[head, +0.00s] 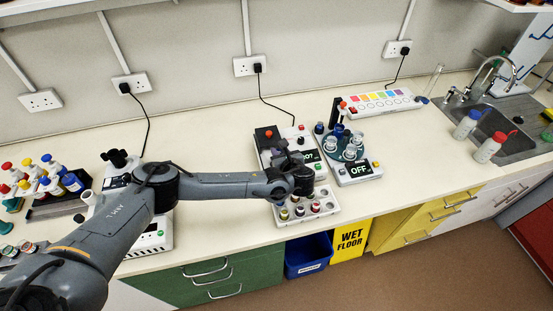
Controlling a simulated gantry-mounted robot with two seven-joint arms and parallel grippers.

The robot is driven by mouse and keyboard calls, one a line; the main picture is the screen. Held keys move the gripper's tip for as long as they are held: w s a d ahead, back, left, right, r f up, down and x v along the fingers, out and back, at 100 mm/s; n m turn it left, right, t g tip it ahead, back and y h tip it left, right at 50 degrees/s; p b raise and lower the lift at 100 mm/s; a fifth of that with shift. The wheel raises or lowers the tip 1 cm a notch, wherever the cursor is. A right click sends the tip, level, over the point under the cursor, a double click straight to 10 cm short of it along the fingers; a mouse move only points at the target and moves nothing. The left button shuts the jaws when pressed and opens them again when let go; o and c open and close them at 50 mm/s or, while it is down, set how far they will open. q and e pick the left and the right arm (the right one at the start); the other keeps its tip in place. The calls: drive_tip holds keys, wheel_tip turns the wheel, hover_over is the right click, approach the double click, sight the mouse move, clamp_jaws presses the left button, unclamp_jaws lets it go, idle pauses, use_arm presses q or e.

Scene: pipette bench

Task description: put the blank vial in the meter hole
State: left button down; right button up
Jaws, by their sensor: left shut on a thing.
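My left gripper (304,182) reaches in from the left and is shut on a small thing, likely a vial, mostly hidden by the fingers. I cannot make out its cap or marking. The gripper is just in front of the meter (266,146), a white and dark box with a red knob and a small lit display; its hole is hidden or too small to tell. Below the gripper is a pale rack (328,212) with several capped vials. My right gripper is not in view.
Right of the meter stands a round blue carousel with clear vessels (352,153), its display (360,170) reading OFF. A strip with coloured squares (382,104) lies behind. Bottles (489,147) stand by the sink. Left are several coloured-cap bottles (50,180).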

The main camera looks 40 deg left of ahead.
use_arm(q)
drive_tip(key=shift+a+f, duration=0.35)
drive_tip(key=shift+a, duration=0.2)
drive_tip(key=shift+f, duration=2.05)
drive_tip(key=shift+f, duration=0.1)
drive_tip(key=shift+f, duration=0.25)
drive_tip(key=c, duration=0.9)
unclamp_jaws()
drive_tip(key=shift+w, duration=0.1)
